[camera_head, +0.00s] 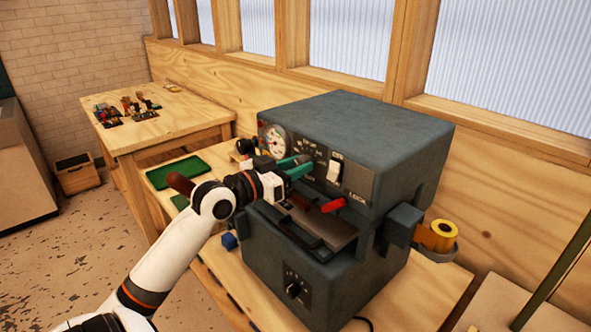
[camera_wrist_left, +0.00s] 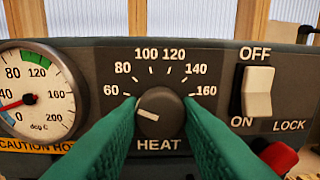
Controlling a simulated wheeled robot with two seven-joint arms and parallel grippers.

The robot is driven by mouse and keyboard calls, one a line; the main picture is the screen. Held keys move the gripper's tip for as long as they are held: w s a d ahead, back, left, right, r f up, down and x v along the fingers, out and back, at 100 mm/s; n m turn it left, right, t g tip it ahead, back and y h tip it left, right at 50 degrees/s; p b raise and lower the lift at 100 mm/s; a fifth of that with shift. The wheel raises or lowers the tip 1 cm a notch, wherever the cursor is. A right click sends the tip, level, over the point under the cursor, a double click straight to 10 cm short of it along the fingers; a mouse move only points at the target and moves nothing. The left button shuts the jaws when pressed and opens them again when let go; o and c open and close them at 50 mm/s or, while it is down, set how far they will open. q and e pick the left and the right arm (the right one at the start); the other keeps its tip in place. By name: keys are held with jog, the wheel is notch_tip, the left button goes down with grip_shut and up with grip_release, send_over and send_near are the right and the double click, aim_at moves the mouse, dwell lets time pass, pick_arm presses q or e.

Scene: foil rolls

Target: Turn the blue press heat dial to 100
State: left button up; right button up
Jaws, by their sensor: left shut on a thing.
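The blue-grey press (camera_head: 345,130) stands on the wooden bench, its sloped control panel facing me. The black heat dial (camera_wrist_left: 160,117) sits below a printed scale from 60 to 160. Its white pointer line lies to the left, tilted slightly up, near the 60 mark and well left of 100. My left gripper (camera_head: 303,166) is at the panel. In the left wrist view, its green fingers (camera_wrist_left: 160,125) are shut on the dial, one on each side. In the head view the fingers hide the dial. My right gripper is not in view.
A temperature gauge (camera_wrist_left: 32,90) is left of the dial, and a white rocker switch (camera_wrist_left: 257,92) is right of it. A red handle (camera_head: 333,205) is below the panel. A yellow roll (camera_head: 443,235) is at the press's right side. Green trays (camera_head: 178,172) lie left.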

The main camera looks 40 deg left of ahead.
pick_arm(q)
jog(key=m+b, duration=0.1)
jog(key=m, duration=0.1)
jog(key=shift+f+m, duration=0.15)
jog(key=shift+m, duration=0.25)
jog(key=m, duration=0.2)
jog(key=shift+m+b, duration=0.3)
jog(key=shift+b, duration=0.05)
jog(key=shift+r+m, duration=0.2)
jog(key=shift+m, duration=0.9)
jog(key=shift+m+p, duration=0.65)
jog(key=shift+m, duration=0.45)
jog(key=o, duration=1)
jog(key=shift+c, duration=0.2)
jog(key=shift+s, duration=0.1)
